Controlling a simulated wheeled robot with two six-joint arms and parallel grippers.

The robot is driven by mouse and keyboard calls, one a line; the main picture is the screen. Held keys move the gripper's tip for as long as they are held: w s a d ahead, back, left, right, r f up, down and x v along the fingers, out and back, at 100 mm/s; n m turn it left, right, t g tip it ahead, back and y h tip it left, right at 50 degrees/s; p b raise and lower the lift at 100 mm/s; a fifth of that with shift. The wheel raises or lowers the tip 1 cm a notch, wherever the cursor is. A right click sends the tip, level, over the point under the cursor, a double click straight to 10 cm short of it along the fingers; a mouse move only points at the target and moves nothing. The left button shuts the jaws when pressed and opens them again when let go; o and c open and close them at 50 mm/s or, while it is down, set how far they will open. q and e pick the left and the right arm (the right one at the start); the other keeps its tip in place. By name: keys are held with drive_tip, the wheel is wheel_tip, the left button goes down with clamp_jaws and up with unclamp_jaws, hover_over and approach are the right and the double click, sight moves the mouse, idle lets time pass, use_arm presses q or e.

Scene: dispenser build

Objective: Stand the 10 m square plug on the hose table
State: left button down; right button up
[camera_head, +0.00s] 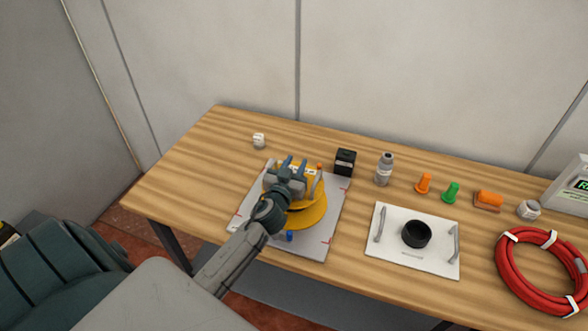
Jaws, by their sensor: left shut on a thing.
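My left gripper (296,164) is over the yellow round unit (312,213), which stands on a grey plate (333,222) on the wooden hose table (200,165). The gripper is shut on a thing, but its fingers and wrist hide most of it. Yellow surface with a pale label shows around the fingertips; I cannot tell whether this is the held thing. I cannot single out the 10 m square plug for sure. A small white cube-like piece (259,140) and a black block (345,162) stand behind the plate. My right gripper is not in view.
A grey bottle (384,169), orange peg (424,183), green peg (451,193), orange block (488,200) and white ring-like part (528,210) line the back. A red hose coil (507,267) lies right. The table's left end is clear.

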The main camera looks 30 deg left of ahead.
use_arm(q)
drive_tip(key=shift+r+p, duration=0.45)
drive_tip(key=shift+r, duration=0.25)
wheel_tip(320, 180, up, 2)
drive_tip(key=shift+r+p, duration=0.15)
drive_tip(key=shift+p, duration=0.6)
drive_tip(key=s+d+r+b, duration=0.1)
drive_tip(key=s+d, duration=0.3)
drive_tip(key=s, duration=0.3)
drive_tip(key=s+d+b, duration=0.1)
drive_tip(key=s+d, duration=0.3)
drive_tip(key=s, duration=0.3)
drive_tip(key=s+d+m+h+b, duration=0.1)
drive_tip(key=d+h, duration=0.3)
drive_tip(key=d, duration=0.4)
drive_tip(key=shift+s+d+f+m+t+b, duration=0.2)
drive_tip(key=shift+d+f+m+t+b, duration=0.15)
drive_tip(key=shift+m+b, duration=0.45)
drive_tip(key=w+a+r+n+y+p, duration=0.1)
drive_tip(key=a+n+y+p, duration=0.1)
drive_tip(key=a, duration=0.6)
drive_tip(key=shift+w+a+n+y+p, duration=0.3)
drive_tip(key=shift+w+y+p, duration=0.15)
drive_tip(key=shift+y, duration=0.55)
